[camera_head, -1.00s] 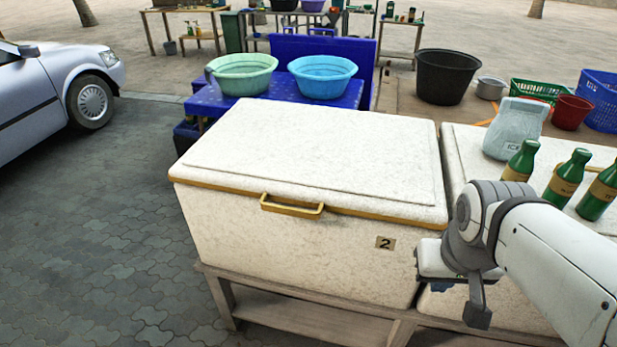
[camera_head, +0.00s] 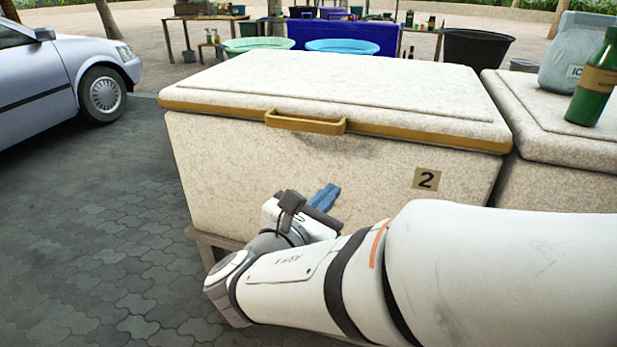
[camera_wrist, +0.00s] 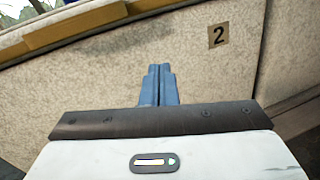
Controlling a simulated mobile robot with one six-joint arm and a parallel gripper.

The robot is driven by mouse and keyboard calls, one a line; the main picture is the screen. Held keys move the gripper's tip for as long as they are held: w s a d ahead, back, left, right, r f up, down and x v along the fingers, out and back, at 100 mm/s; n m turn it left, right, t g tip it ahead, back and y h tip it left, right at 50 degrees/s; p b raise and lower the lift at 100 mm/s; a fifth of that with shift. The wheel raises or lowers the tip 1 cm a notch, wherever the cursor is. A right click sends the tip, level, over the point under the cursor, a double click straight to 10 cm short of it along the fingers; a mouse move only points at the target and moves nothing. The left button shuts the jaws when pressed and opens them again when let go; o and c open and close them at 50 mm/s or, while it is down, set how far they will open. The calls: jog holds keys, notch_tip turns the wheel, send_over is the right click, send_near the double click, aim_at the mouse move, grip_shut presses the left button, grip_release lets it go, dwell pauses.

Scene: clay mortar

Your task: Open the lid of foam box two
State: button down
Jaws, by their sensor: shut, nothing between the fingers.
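A yellow handle (camera_head: 305,122) sticks out from the lid's front edge. My gripper (camera_head: 326,197) is in front of the box, below the handle. Its blue fingers are together with nothing between them. In the wrist view the fingers (camera_wrist: 159,84) point at the box front, below the handle (camera_wrist: 75,25) and left of the label (camera_wrist: 218,35). I cannot tell whether the fingertips touch the box.
A neighbouring white box (camera_head: 550,130) stands at the right, with a green bottle (camera_head: 597,85) and an ice bag (camera_head: 580,55) on it. Basins and a black tub (camera_head: 475,48) stand behind. A silver car (camera_head: 60,70) is at the left. The paving (camera_head: 90,220) between is free.

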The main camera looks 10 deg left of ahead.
jog(key=s+a+f+n+t+y+b, duration=0.2)
jog(key=s+a+n+t+y, duration=0.15)
jog(key=a, duration=0.45)
jog(key=w+r+b, duration=0.3)
jog(key=w+r, duration=0.3)
jog(key=w, duration=0.6)
jog(key=shift+w+d+n+b, duration=0.2)
jog(key=shift+d+n+b, duration=0.2)
jog(key=shift+d+n, duration=0.05)
jog(key=shift+y, duration=0.25)
